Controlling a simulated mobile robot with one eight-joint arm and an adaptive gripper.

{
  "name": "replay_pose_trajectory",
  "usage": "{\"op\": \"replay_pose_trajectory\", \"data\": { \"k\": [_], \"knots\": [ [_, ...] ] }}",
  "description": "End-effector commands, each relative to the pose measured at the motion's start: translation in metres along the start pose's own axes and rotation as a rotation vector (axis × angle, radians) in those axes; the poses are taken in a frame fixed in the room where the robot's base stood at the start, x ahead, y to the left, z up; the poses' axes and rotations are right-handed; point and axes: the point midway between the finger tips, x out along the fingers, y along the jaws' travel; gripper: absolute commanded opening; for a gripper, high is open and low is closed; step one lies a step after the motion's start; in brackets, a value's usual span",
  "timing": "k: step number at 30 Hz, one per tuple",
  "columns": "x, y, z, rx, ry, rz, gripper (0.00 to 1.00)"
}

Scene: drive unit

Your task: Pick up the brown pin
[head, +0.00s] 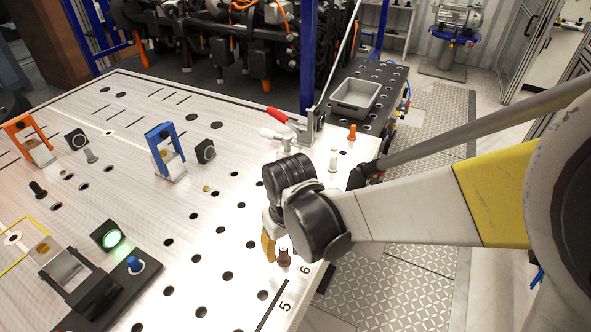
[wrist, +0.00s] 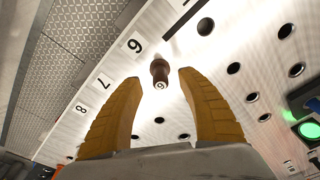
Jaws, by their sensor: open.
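The brown pin (head: 284,257) stands upright on the white perforated table near its right edge, close to the printed 5 and 6. It also shows in the wrist view (wrist: 160,74), just beyond and between the fingertips, with its top facing the camera. My gripper (wrist: 158,80) has two yellow-brown fingers spread apart with nothing between their pads. In the head view my gripper (head: 270,246) points down beside the pin; one finger shows to the pin's left, and my wrist hides the rest.
A white pin (head: 333,160) and an orange pin (head: 352,132) stand farther along the right edge, near a red-handled toggle clamp (head: 277,115).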

Motion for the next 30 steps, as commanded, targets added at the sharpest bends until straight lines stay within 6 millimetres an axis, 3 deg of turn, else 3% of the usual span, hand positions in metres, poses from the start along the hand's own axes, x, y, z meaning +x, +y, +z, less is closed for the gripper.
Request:
{"op": "replay_pose_trajectory", "data": {
  "k": [1, 6, 15, 19, 20, 30],
  "knots": [
    [0.012, 0.0, -0.002, 0.0, 0.0, 0.0, 0.47],
    [0.034, 0.0, -0.003, 0.0, 0.0, 0.0, 0.47],
    [0.037, 0.0, -0.003, 0.0, 0.0, 0.0, 0.45],
    [0.037, 0.0, -0.003, 0.0, 0.001, 0.0, 0.05],
    [0.037, 0.0, -0.003, 0.0, 0.001, 0.0, 0.0],
    [0.037, 0.0, -0.003, 0.0, 0.001, 0.0, 0.0]
  ]
}}
